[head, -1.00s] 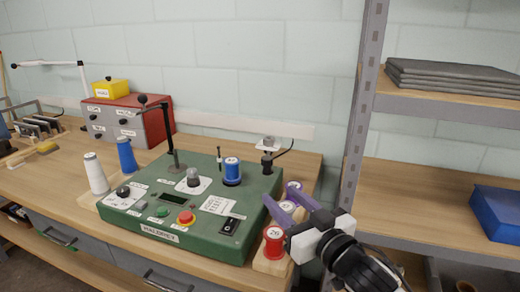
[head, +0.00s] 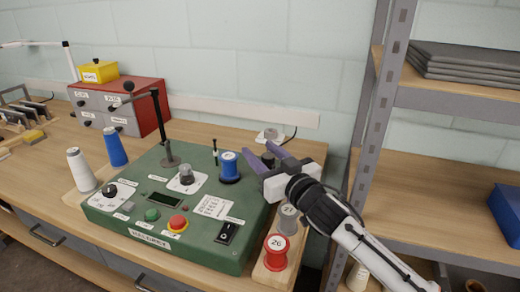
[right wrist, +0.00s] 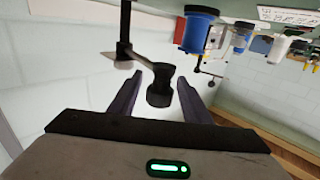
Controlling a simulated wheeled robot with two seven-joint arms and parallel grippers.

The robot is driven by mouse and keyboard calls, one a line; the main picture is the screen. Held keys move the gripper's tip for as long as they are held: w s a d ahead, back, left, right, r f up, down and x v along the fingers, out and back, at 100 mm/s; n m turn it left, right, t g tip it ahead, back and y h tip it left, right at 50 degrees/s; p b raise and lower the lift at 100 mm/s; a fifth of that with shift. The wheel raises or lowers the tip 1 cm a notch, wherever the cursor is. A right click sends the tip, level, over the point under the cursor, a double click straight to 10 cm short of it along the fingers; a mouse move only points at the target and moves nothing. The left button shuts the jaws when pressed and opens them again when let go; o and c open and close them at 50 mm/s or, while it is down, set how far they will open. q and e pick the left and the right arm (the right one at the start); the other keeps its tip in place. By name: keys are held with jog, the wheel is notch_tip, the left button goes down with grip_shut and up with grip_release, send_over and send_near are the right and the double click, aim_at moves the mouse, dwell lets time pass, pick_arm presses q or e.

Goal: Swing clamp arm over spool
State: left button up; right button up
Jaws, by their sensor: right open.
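The green winding machine (head: 150,230) stands on the bench with a blue spool (head: 230,167) upright on its top. The spool also shows in the right wrist view (right wrist: 198,30), where the scene appears upside down. A dark arm joins this knob to a dark post (right wrist: 125,28). In the head view the fingers partly hide the knob. My left gripper is not in view.
A wooden rack on the right holds a red spool (head: 276,250) and a grey spool (head: 288,218), close below my right gripper. A shelf upright (head: 375,120) stands to the right.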

jog(key=shift+w+a, duration=0.3)
jog(key=shift+w, duration=0.15)
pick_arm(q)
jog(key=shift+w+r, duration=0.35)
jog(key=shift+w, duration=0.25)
